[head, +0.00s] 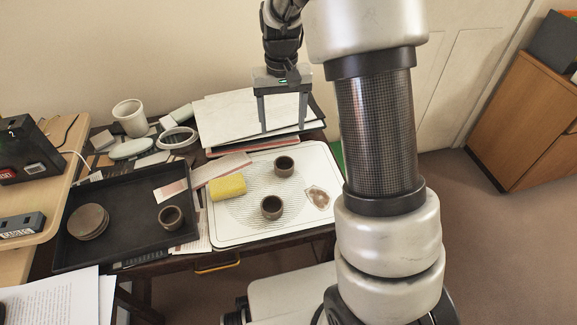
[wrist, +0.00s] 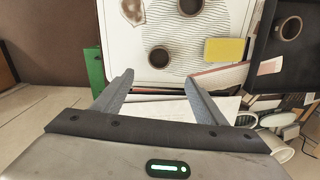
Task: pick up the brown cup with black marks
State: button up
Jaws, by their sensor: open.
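Three small brown cups are in view; I cannot tell which one has black marks. One cup (head: 284,166) stands near the back of the white tray (head: 312,160), and a second cup (head: 272,207) stands nearer its front. A third cup (head: 171,217) stands in the black tray (head: 120,245). My gripper (head: 284,128) is open and empty, above the papers behind the white tray. In the wrist view my gripper (wrist: 158,77) points toward the back cup (wrist: 159,57), apart from it. The front cup (wrist: 191,6) is cut by the top edge there.
A yellow sponge (head: 228,186) lies at the white tray's left, beside a paper strip (head: 222,167). A small brownish dish (head: 319,197) lies at its right. Stacked brown plates (head: 88,221) sit in the black tray. A white mug (head: 131,117) and a white ring (head: 177,138) stand behind.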

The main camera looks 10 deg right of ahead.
jog(key=b, duration=0.3)
send_near(284, 163)
jog(key=shift+s+a+f, duration=0.2)
jog(key=shift+s+f, duration=0.35)
jog(key=shift+s+a+f, duration=0.15)
jog(key=shift+s+f, duration=0.35)
jog(key=shift+d+f+b, duration=0.1)
jog(key=shift+f+b, duration=0.6)
jog(key=shift+f, duration=2)
jog(key=shift+s, duration=0.1)
jog(key=c, duration=1.1)
